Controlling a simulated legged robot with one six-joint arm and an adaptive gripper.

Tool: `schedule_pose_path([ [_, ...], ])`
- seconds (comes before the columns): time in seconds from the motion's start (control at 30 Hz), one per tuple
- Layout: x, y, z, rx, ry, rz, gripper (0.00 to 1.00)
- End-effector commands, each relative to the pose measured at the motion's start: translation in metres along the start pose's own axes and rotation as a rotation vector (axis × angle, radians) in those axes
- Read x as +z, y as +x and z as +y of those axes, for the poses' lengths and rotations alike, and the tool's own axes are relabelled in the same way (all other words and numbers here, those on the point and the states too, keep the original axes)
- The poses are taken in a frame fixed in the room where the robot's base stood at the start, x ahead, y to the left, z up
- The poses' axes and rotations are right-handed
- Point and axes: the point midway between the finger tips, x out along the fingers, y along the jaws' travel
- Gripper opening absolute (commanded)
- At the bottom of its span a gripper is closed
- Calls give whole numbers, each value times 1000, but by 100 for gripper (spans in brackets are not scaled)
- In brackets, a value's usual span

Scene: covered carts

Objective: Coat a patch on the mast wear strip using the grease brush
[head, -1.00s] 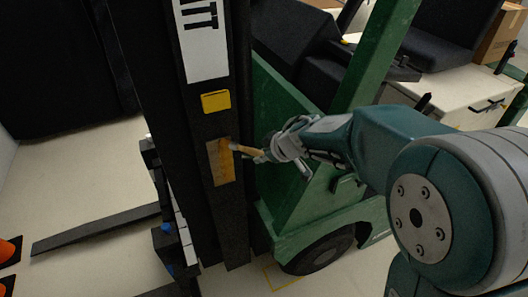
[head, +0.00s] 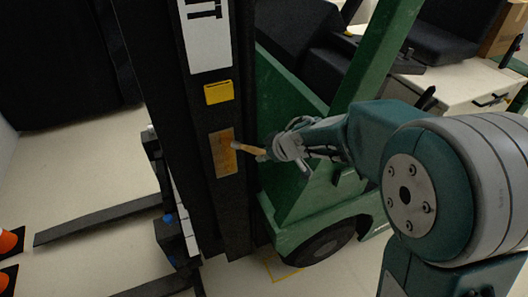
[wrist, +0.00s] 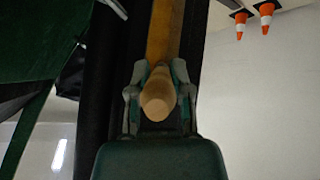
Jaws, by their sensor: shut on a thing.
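The wear strip (head: 223,158) is a brownish-orange rectangle on the dark mast (head: 205,118) of a green forklift, left of centre in the head view. My gripper (head: 272,152) is to the right of the strip and shut on the grease brush (head: 247,149). The brush has a light wooden handle and points left, with its far end at or very near the strip. I cannot tell whether the bristles touch. In the wrist view the round handle end of the brush (wrist: 157,98) sits between the gripper's fingers (wrist: 158,85), hiding the bristles.
A yellow block (head: 219,92) is on the mast above the strip, below a white lettered plate (head: 206,40). The forklift's green body (head: 290,190) is close behind my gripper. Fork tines (head: 100,219) reach out left. Orange cones (head: 10,242) stand at the far left.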

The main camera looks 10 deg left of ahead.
Motion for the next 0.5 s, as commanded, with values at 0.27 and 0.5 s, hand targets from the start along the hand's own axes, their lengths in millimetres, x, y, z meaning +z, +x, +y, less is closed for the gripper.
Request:
schedule_pose_path([
  [0.27, 8, 10, -2, -1, 1, -1, 0],
  [0.5, 15, 17, -4, -1, 0, -1, 0],
])
